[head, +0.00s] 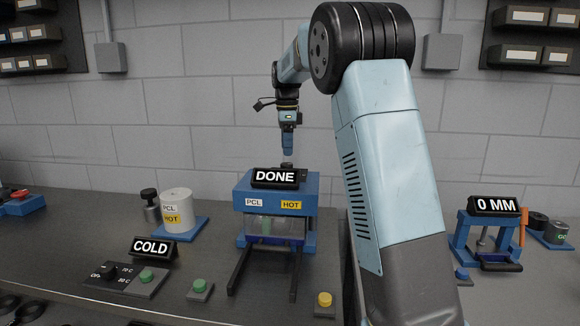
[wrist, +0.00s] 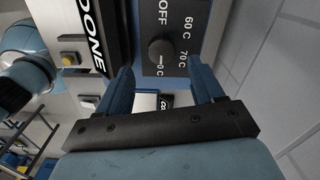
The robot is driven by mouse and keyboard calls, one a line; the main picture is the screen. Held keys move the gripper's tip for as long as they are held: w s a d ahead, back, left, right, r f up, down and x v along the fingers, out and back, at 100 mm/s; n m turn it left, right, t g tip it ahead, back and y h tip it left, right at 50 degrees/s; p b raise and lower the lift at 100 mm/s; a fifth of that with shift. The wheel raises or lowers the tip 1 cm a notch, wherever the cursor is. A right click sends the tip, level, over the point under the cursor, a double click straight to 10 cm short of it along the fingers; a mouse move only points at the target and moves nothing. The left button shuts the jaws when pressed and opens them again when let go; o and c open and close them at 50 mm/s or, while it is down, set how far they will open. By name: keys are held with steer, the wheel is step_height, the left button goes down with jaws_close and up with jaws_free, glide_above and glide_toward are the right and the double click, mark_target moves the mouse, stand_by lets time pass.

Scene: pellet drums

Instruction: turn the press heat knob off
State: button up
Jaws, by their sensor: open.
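The blue press (head: 243,203) stands mid-bench with a DONE sign (head: 274,177) and PCL and HOT labels. A dark knob (head: 287,167) sits on its top behind the sign. In the wrist view the round black knob (wrist: 161,51) is on a dark panel marked OFF, 60 C and 70 C, plus a label ending in 0 C. A pale mark on the knob faces that last label. My gripper (head: 287,153) is above the press top, pointing down. In the wrist view its fingers (wrist: 162,72) are open, one on each side of the knob, with nothing held; contact is not visible.
At left are a COLD sign (head: 153,248), a dial panel (head: 125,291) with a green button, and a white PCL HOT drum (head: 176,210). Green (head: 199,287) and yellow (head: 324,300) buttons stand in front. A 0 MM stand (head: 493,206) is at right, past my arm.

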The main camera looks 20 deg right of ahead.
mark_target(287, 164)
step_height(287, 164, down, 7)
steer(key=shift+f, duration=0.1)
stand_by(0.3)
steer(key=shift+c, duration=0.5)
